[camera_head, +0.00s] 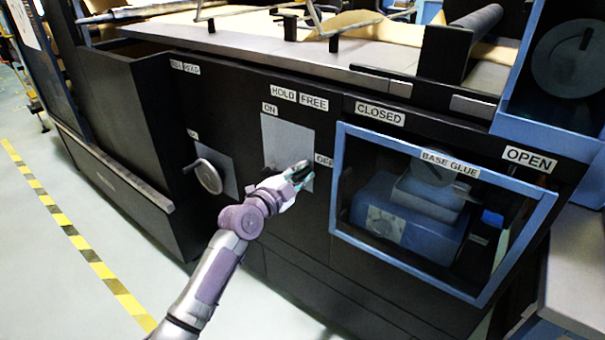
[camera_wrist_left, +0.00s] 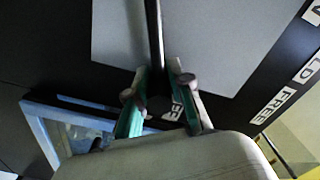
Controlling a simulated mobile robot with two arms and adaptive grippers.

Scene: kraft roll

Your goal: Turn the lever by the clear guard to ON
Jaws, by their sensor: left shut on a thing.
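The lever (camera_wrist_left: 155,35) is a thin dark bar over a grey plate (camera_head: 283,138) on the black machine front. An ON label (camera_head: 270,108) is at the plate's upper left and an OFF label (camera_head: 323,160) at its right edge. My left gripper (camera_head: 302,172) is at the plate's right side by OFF, largely covering the lever in the head view. In the left wrist view the gripper (camera_wrist_left: 157,90) is shut around the bar, with a label partly showing between the fingers. The clear guard (camera_head: 440,210), a blue-framed window, stands just right of the gripper. My right gripper is out of view.
HOLD (camera_head: 283,93) and FREE (camera_head: 314,102) labels are above the lever plate. A machine deck (camera_head: 280,65) overhangs the panel. The floor (camera_head: 60,270) at the left is clear, with a yellow-black stripe.

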